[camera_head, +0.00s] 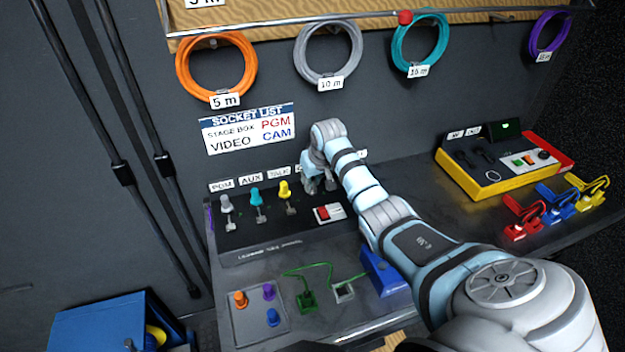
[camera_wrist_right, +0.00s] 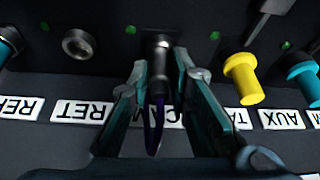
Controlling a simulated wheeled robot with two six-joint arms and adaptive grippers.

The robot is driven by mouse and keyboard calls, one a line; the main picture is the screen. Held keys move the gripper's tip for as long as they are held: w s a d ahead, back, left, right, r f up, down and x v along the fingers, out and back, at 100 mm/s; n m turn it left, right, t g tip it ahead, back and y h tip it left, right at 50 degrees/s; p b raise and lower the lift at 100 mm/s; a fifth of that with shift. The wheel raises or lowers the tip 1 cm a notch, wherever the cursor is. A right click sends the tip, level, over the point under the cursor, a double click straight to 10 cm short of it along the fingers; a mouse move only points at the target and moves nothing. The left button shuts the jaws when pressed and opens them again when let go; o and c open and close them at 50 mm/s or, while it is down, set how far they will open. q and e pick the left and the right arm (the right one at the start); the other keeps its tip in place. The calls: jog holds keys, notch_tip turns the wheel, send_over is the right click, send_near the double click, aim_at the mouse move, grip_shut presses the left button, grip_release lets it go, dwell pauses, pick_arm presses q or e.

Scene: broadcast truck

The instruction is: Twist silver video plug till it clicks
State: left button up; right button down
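In the right wrist view, a silver plug (camera_wrist_right: 160,46) with a dark purple cable sits at a panel socket above a label partly hidden by the fingers. My right gripper (camera_wrist_right: 165,74) has one finger on each side of the plug and looks closed on it. In the head view, my right gripper (camera_head: 319,186) reaches down to the back of the sloped socket panel (camera_head: 262,236), right of the yellow plug. The gripper hides the silver plug there. My left gripper is not in view.
Grey, teal (camera_head: 256,197) and yellow (camera_head: 284,190) plugs stand left of the gripper. A red switch (camera_head: 323,213) lies just in front. An empty socket (camera_wrist_right: 78,44) shows beside the plug. A yellow-edged box (camera_head: 490,183) stands at right.

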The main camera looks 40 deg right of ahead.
jog(key=c, duration=2.2)
grip_release()
grip_shut()
jog(key=shift+m+h+p, duration=0.4)
jog(key=shift+m+p, duration=0.7)
jog(key=shift+p, duration=0.05)
jog(key=shift+m, duration=0.4)
jog(key=shift+m+h+p, duration=0.3)
jog(key=shift+p, duration=0.05)
jog(key=shift+a+m+g, duration=0.1)
jog(key=shift+m+g, duration=0.3)
jog(key=shift+m, duration=0.3)
jog(key=shift+m+g+h, duration=0.3)
jog(key=shift+m+h, duration=0.2)
jog(key=shift+m, duration=0.5)
jog(key=shift+f, duration=0.1)
jog(key=o, duration=0.8)
grip_release()
jog(key=shift+m, duration=0.3)
